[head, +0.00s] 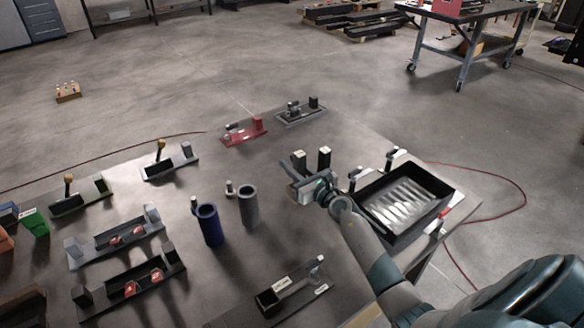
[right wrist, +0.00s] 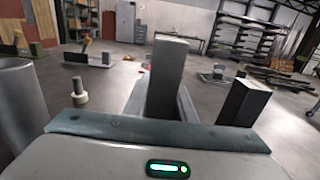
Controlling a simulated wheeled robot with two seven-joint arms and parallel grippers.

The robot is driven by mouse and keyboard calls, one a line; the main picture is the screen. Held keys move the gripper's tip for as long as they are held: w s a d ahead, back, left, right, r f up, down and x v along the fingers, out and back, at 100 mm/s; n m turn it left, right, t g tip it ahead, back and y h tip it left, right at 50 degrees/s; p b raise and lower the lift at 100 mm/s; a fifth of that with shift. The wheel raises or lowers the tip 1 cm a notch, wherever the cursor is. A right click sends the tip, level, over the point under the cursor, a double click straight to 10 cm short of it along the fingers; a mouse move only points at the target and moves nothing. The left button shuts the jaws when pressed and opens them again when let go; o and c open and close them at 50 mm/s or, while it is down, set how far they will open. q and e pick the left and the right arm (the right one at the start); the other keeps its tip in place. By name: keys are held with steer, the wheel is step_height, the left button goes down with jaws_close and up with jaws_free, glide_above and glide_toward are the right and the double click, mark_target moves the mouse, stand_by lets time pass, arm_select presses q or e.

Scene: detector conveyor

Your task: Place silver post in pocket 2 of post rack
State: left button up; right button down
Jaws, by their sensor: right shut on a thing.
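My right gripper (head: 305,188) is over the middle of the table, to the left of the dark tray, and is shut on a post. In the right wrist view a grey, square-section silver post (right wrist: 167,75) stands upright at the jaws. Its lower part is hidden by the gripper body. A black post (right wrist: 245,102) stands to the right of it, apart from the jaws. In the head view two dark-sided posts (head: 324,157) show just beyond the gripper. I cannot make out which fixture is the post rack or its pocket numbers. My left gripper is out of view.
A dark tray (head: 448,190) stands right of the gripper. A labelled black holder (head: 290,291) lies near the front. Several fixtures fill the left side.

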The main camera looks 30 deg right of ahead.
stand_by(0.3)
steer(key=c, duration=1.5)
jaws_free()
steer(key=shift+r, duration=0.2)
steer(key=s, duration=0.8)
steer(key=s+d, duration=0.1)
steer(key=s, duration=0.3)
steer(key=shift+f, duration=0.1)
